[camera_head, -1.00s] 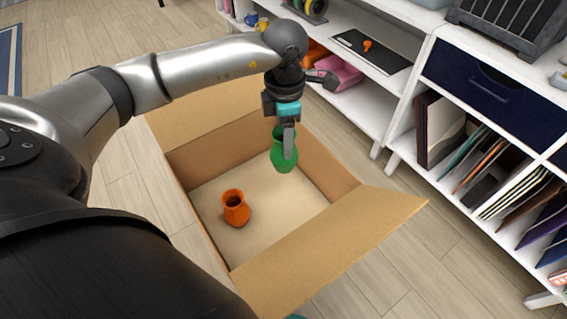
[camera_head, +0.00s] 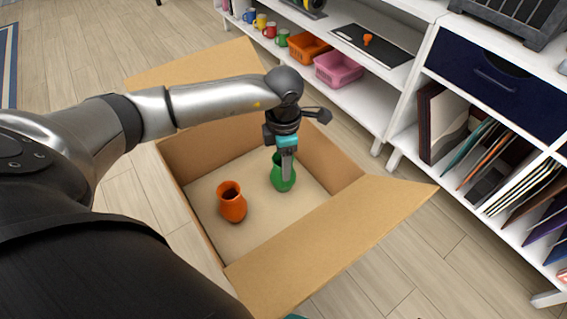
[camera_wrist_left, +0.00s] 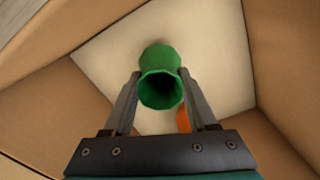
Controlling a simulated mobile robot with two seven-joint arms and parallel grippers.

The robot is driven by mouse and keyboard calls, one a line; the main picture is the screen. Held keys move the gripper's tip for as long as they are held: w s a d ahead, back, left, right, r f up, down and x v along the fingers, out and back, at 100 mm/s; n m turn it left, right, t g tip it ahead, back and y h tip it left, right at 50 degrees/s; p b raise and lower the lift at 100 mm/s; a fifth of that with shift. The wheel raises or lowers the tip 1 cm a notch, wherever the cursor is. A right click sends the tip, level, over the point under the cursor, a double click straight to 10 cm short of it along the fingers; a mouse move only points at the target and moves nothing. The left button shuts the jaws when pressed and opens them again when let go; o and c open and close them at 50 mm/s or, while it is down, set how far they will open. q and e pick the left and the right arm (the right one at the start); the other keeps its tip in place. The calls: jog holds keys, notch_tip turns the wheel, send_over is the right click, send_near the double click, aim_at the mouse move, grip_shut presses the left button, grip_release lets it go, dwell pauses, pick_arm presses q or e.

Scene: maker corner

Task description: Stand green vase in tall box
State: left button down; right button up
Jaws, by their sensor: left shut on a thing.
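The green vase (camera_head: 281,180) is inside the tall cardboard box (camera_head: 316,250), upright and near the box floor in the head view. I cannot tell whether its base touches the floor. My left gripper (camera_head: 287,172) reaches down into the box and is shut on the vase. In the left wrist view, the vase (camera_wrist_left: 161,80) sits between the two fingers (camera_wrist_left: 163,95), its dark opening facing the camera. My right gripper is not in view.
An orange vase (camera_head: 231,203) stands in the box, left of the green one. Open flaps (camera_head: 340,250) stick out from the box rim. A white shelf unit (camera_head: 405,110) with an orange basket (camera_head: 303,47) and a pink basket (camera_head: 338,69) stands behind and to the right.

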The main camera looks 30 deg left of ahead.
pick_arm(q)
jog(key=shift+f, duration=0.2)
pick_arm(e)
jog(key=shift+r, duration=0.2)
pick_arm(q)
jog(key=shift+c, duration=1)
grip_release()
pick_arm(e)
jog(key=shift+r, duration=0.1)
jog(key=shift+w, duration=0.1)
pick_arm(q)
jog(key=shift+r, duration=0.2)
notch_tip(320, 180, up, 12)
jog(key=p, duration=0.4)
jog(key=shift+p, duration=0.4)
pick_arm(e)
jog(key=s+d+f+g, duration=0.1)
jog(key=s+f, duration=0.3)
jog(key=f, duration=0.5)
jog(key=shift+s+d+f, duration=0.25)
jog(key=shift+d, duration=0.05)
